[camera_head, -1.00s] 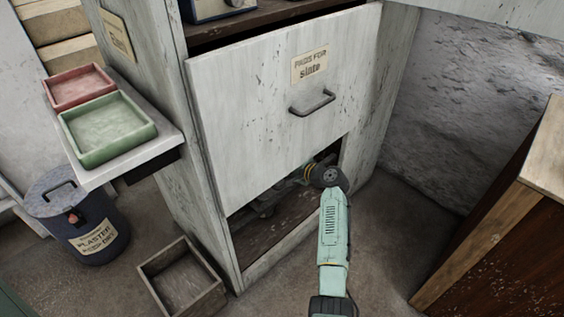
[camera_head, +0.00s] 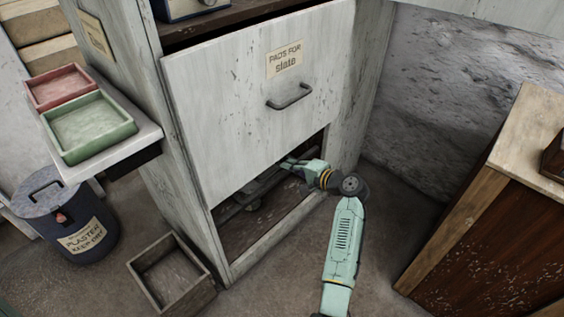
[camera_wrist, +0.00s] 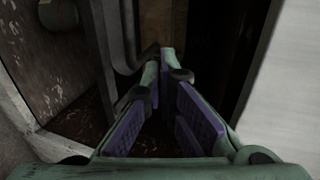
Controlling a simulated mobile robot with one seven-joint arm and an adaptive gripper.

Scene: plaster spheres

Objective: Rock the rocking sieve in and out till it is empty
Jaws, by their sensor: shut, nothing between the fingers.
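The lower opening of the pale cabinet (camera_head: 188,175) holds a dark, low frame (camera_head: 252,196), perhaps the rocking sieve. Shadow and the front panel hide most of it, and I cannot see whether anything is in it. My gripper (camera_head: 288,162) reaches into the right part of this opening, beneath the panel. In the wrist view my gripper (camera_wrist: 164,62) has its purple-padded fingers shut with nothing held. A dark bent bar (camera_wrist: 122,62) is just left of the fingertips; I cannot tell whether they touch.
The slanted panel (camera_head: 235,110) with a handle (camera_head: 290,97) hangs above my gripper. A wooden box (camera_head: 170,275) and plaster bin (camera_head: 65,220) stand left. Red (camera_head: 62,88) and green (camera_head: 90,127) trays sit on a shelf. A wooden cabinet (camera_head: 475,230) stands right.

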